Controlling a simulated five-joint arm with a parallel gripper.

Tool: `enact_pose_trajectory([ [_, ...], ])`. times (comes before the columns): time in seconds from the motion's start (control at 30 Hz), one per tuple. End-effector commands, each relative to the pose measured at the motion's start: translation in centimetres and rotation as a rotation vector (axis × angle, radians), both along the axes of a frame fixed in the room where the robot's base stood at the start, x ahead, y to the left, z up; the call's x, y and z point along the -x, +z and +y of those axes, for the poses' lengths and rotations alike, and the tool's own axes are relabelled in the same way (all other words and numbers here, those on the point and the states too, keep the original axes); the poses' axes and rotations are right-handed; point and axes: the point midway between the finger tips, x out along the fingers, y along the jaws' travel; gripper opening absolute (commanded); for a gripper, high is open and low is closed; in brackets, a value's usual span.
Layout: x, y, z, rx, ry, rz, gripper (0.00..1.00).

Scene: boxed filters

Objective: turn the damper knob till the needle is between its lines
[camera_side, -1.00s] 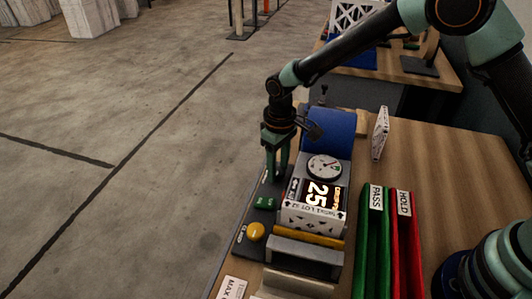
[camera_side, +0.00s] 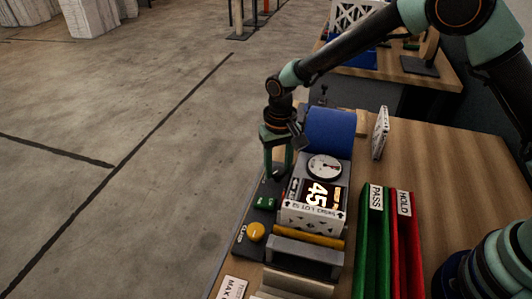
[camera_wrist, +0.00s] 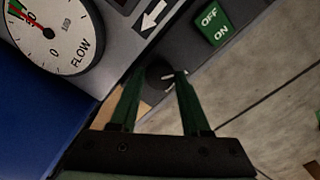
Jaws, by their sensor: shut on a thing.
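My gripper (camera_wrist: 155,82) points down at the control panel, its green fingers closed on either side of the dark damper knob (camera_wrist: 160,76). A pale mark shows on the knob near the right finger. In the side view my gripper (camera_side: 278,171) stands at the panel's left edge and hides the knob. The round white FLOW gauge (camera_wrist: 66,45) is cut off by the wrist picture's top left corner. Its red needle points up and left, close to green marks; I cannot tell whether it lies between them. The gauge (camera_side: 324,167) also shows in the side view.
A green OFF/ON switch (camera_wrist: 212,23) is beside the knob, and a yellow button (camera_side: 255,232) is nearer the front. Green PASS (camera_side: 374,240) and red HOLD (camera_side: 405,240) bins stand to the right. A blue part (camera_side: 331,132) is behind the gauge.

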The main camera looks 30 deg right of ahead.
Motion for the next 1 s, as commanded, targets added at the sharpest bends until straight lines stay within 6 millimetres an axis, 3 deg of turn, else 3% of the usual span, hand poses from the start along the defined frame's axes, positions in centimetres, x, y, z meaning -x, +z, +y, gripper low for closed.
enact_pose_trajectory([
  [0.33, 0.1, 0.1, 0.0, 0.002, -0.001, 0.003, 0.00],
  [0.37, 0.1, 0.1, 0.0, 0.002, -0.001, 0.003, 0.58],
  [0.4, 0.1, 0.1, 0.0, 0.001, -0.001, 0.002, 0.74],
  [0.43, 0.1, 0.1, 0.0, 0.001, -0.001, 0.002, 0.77],
  [0.77, 0.0, 0.7, 0.0, 0.000, -0.001, 0.000, 0.77],
  [1.0, -0.1, 4.8, 0.0, -0.001, -0.001, -0.004, 0.77],
])
